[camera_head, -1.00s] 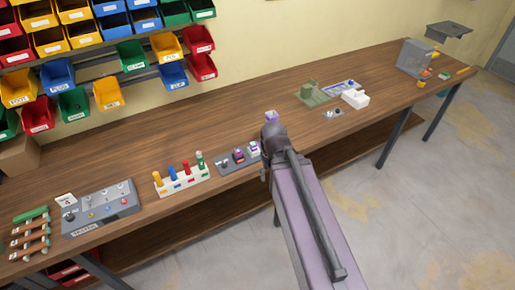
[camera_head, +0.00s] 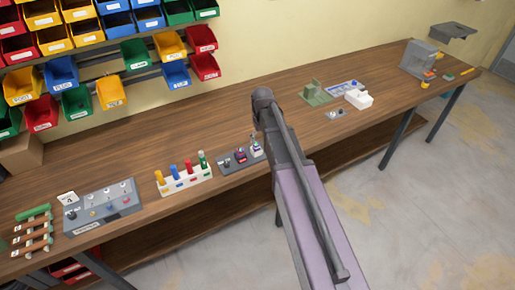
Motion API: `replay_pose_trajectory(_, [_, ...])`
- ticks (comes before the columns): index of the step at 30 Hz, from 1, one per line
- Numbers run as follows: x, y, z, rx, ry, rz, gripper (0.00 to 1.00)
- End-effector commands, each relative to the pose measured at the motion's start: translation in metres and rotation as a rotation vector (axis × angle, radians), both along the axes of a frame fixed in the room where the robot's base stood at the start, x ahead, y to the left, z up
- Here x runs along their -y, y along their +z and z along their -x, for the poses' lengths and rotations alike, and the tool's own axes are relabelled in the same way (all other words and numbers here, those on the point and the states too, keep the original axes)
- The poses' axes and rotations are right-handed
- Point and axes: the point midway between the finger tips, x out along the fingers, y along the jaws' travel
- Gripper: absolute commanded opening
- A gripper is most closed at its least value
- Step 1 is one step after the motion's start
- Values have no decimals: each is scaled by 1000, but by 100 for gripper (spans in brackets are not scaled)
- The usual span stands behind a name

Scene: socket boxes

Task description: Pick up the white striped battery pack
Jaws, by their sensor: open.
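A dark grey tray (camera_head: 228,164) lies near the front edge of the bench, partly covered by my arm. In it stand a dark red and purple block (camera_head: 240,154) and, to its right, a small whitish piece (camera_head: 256,149). The whitish piece may be the white striped battery pack, but its stripes are too small to make out. A small grey shape shows just above it beside my arm; I cannot tell what it is. My arm reaches up over the bench and hides what lies behind it. I cannot make out my gripper's fingers.
A white rack with coloured cylinders (camera_head: 185,181) and a grey panel box (camera_head: 103,208) stand to the left. Coloured bins hang above. The bench's back middle is clear.

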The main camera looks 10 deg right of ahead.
Motion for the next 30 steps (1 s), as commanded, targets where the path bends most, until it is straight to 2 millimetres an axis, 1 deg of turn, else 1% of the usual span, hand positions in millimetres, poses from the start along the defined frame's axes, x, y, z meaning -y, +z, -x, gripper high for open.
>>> replay_pose_trajectory(1, [0,0,-31,0,19,0,83])
replay_pose_trajectory(3, [1,-1,-55,0,46,0,83])
replay_pose_trajectory(6, [1,-1,-82,0,78,0,83])
replay_pose_trajectory(10, [2,-1,-104,0,107,-1,83])
replay_pose_trajectory(12, [2,-1,-110,0,116,-1,83])
replay_pose_trajectory(15, [2,-1,-114,0,122,-1,83])
replay_pose_trajectory(25, [1,-1,-113,0,124,-1,83])
replay_pose_trajectory(30, [0,-5,-113,0,125,0,83])
